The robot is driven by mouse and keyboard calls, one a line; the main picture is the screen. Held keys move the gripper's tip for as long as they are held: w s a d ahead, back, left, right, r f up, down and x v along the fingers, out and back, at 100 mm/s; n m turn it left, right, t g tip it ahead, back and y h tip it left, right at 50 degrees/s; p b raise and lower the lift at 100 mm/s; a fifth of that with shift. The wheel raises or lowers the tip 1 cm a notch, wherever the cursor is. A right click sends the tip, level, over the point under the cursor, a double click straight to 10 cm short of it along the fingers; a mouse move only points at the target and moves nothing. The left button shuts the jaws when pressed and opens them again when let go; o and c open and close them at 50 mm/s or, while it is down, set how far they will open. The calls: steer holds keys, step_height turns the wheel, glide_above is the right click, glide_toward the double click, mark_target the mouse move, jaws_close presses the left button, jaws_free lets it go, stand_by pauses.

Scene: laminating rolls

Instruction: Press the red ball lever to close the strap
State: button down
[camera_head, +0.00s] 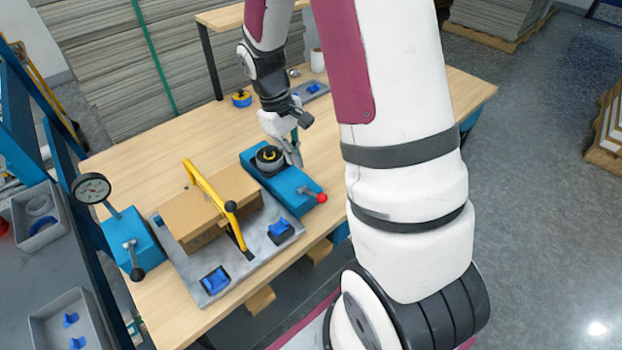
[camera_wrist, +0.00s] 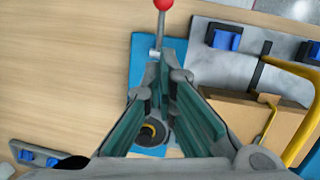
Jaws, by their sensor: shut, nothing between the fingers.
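The red ball (camera_head: 321,198) sits on the end of a short metal lever at the near right end of a blue base (camera_head: 288,190). A dark round roll (camera_head: 268,158) stands on the base's far end. In the wrist view the red ball (camera_wrist: 163,4) is at the top edge, with its lever pointing up to it. My gripper (camera_head: 295,158) is shut and empty, pointing down just right of the roll. In the wrist view my gripper's fingertips (camera_wrist: 165,80) are over the blue base, short of the lever. I cannot make out the strap for certain.
Left of the blue base, a grey plate (camera_head: 238,262) carries a cardboard box (camera_head: 190,218), a yellow bar (camera_head: 213,195) and blue clips. A blue gauge stand (camera_head: 128,245) is farther left.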

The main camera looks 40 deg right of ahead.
mark_target(310, 194)
steer(key=x, duration=0.3)
steer(key=shift+s+f, duration=0.1)
steer(key=shift+f, duration=0.15)
steer(key=shift+s+d+f+p, duration=0.25)
steer(key=shift+s+f+p, duration=0.1)
steer(key=shift+s+f, duration=0.4)
steer(key=shift+s+d+f+p, duration=0.2)
steer(key=shift+s+f+p, duration=0.15)
steer(key=shift+s+f, duration=0.4)
steer(key=shift+s+r, duration=0.1)
steer(key=shift+r, duration=0.05)
